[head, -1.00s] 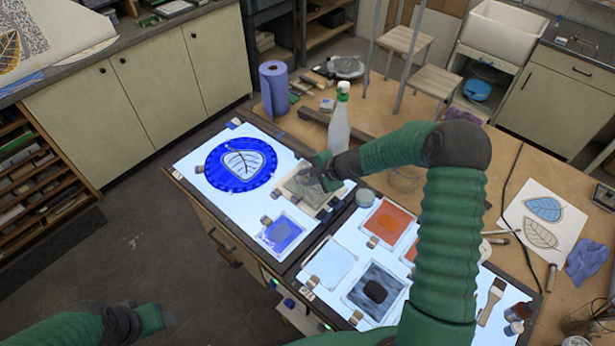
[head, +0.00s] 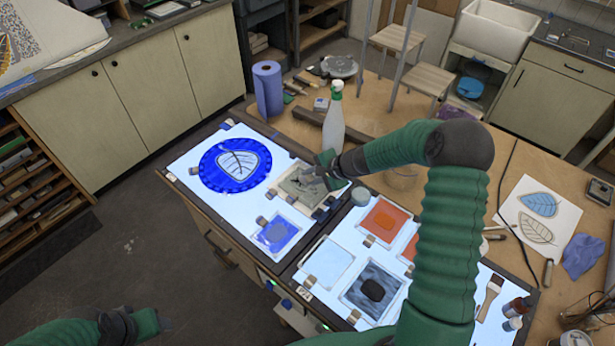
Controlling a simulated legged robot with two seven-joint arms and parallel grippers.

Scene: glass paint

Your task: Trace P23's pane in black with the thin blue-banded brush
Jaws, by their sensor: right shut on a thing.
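My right gripper (head: 327,172) is low over a greyish square tile (head: 292,187) on the light table. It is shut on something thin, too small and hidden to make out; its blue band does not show. A round blue pane with a pale leaf (head: 238,162) lies left of it. A smaller blue square pane (head: 277,233) lies nearer. No P23 label is readable, so I cannot tell which pane is P23's. My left gripper (head: 143,324) is at the lower left, over the floor and away from the table; its fingers do not show clearly.
A spray bottle (head: 334,122) stands just behind my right gripper. A blue paper roll (head: 268,90) stands at the back. Orange (head: 382,220) and dark grey (head: 374,293) panes lie on the nearer light panel. A wide brush (head: 489,297) and small jars (head: 517,308) are at the right.

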